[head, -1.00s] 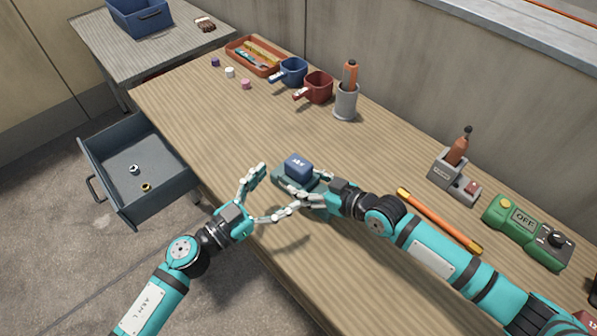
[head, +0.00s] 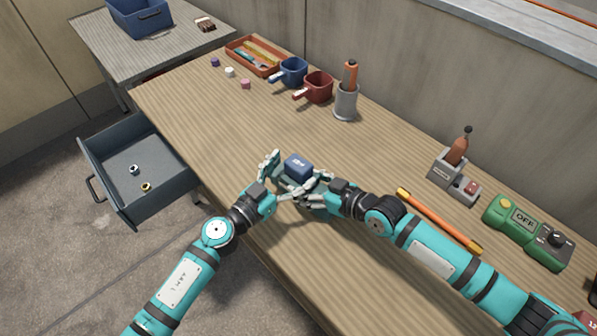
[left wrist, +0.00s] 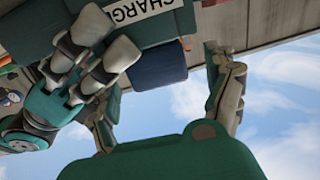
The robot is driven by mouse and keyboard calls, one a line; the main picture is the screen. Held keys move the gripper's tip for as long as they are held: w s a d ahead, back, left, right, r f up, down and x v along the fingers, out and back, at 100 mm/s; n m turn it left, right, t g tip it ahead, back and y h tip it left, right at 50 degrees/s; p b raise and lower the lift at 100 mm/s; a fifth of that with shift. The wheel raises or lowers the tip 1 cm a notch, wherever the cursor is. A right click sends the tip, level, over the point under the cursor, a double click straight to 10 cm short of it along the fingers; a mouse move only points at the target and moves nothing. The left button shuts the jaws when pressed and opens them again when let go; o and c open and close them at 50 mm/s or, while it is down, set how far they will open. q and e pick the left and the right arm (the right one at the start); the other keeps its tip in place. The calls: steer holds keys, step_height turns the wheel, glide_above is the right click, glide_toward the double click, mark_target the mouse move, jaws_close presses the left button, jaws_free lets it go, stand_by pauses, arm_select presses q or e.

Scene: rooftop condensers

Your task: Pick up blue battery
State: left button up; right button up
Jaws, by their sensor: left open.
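The blue battery (head: 298,165) sits on a dark teal charger near the front edge of the workbench. In the left wrist view the battery (left wrist: 160,65) shows below the charger (left wrist: 147,32), whose label begins "CHARG". My left gripper (head: 298,168) is open, with one finger left of the battery and the other on its near side. In the left wrist view its fingers stand on either side of the battery, with a gap on the right. My right gripper (head: 307,195) is at the charger's near side, its fingers partly hidden by the left one. Its grip cannot be made out.
An orange rod (head: 438,220) lies beyond my right arm. A green device reading OFF (head: 523,217) is at right. A red mug (head: 318,87), a blue mug (head: 292,71) and a grey holder (head: 346,103) stand behind. An open drawer (head: 165,200) juts out at left.

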arm_select(q)
steer(key=shift+x, duration=0.85)
steer(key=shift+c, duration=0.4)
steer(key=c, duration=1.4)
